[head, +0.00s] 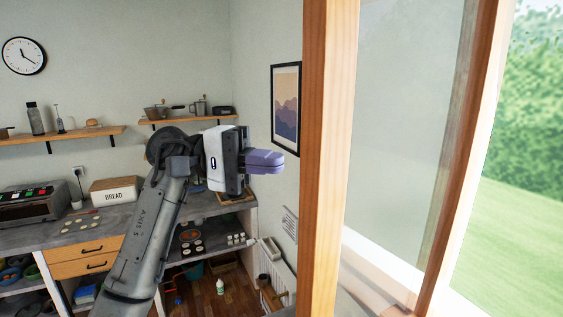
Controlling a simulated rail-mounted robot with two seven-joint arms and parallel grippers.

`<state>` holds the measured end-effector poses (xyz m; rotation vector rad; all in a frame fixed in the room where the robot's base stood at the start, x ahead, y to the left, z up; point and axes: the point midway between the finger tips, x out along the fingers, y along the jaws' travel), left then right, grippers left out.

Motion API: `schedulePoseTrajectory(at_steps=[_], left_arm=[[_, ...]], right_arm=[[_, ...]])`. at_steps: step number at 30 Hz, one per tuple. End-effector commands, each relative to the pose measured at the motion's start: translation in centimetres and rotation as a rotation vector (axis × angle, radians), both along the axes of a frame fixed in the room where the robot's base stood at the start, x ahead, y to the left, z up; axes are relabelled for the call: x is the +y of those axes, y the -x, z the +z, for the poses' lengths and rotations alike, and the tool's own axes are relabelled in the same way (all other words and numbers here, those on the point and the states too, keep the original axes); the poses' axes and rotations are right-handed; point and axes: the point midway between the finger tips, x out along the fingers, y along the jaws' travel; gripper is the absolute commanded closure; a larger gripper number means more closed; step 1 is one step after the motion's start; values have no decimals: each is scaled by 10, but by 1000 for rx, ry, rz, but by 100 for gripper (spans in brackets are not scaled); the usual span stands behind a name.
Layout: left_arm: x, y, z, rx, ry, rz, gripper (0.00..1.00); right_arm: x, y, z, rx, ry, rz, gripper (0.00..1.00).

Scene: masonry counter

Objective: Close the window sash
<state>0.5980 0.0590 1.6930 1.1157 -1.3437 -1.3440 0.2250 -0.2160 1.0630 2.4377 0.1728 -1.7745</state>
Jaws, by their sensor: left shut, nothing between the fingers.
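The window sash (328,170) is a wooden frame with a glass pane (395,130). It stands swung open into the room at the right of the head view, its near upright close to the camera. Green hedge and lawn show past its right side. My left gripper (266,161) is raised to the left of the sash's near upright, with its purple fingers shut and empty, pointing right toward it. A gap shows between the fingertips and the wood in the picture; the depth between them is hard to judge. My right gripper is not in view.
A counter (110,222) with a bread box (116,190) runs along the back wall. Shelves (60,136) hold jars and pots. A framed picture (286,108) hangs behind the gripper. A white radiator (277,270) and a small bottle (220,286) are low down.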

Motion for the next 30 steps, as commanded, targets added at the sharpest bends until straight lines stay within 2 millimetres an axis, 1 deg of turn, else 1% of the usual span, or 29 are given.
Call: schedulePoseTrajectory(at_steps=[1, 6, 12, 26, 30], left_arm=[[-5, 5, 1, -3, 1, -2, 100], [-14, 20, 1, -2, 0, -1, 100], [-21, 30, 0, -1, -1, -1, 100], [-23, 33, 0, 0, 0, 0, 100], [-25, 35, -1, -1, 0, 6, 100]], right_arm=[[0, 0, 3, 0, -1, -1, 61], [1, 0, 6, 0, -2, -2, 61], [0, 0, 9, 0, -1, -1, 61], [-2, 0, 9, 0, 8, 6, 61], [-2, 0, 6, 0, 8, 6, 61]])
